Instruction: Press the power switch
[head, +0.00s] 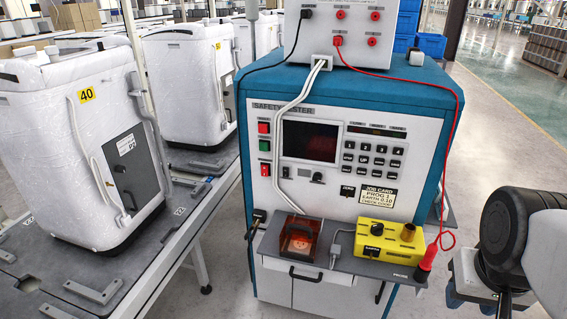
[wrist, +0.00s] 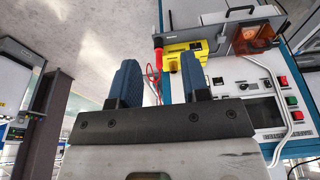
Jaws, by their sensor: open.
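The safety tester (head: 335,180) is a blue and white cabinet with a dark screen. Left of the screen are a red button (head: 264,127), a green button (head: 264,146) and a lower red button (head: 265,169); their labels are too small to read, so I cannot tell which is the power switch. In the wrist view, red and green buttons (wrist: 292,100) show at the right, the panel appearing upside down. My gripper (wrist: 160,82) is open and empty, its two blue fingers apart. In the head view it is at the lower right, apart from the tester.
A grey shelf (head: 345,263) juts out below the panel, bearing an orange-lidded box (head: 299,238), a yellow box (head: 385,242) and a red probe (head: 428,257). A red cable (head: 459,110) hangs at the tester's right side. White wrapped appliances (head: 60,150) stand on a conveyor at left.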

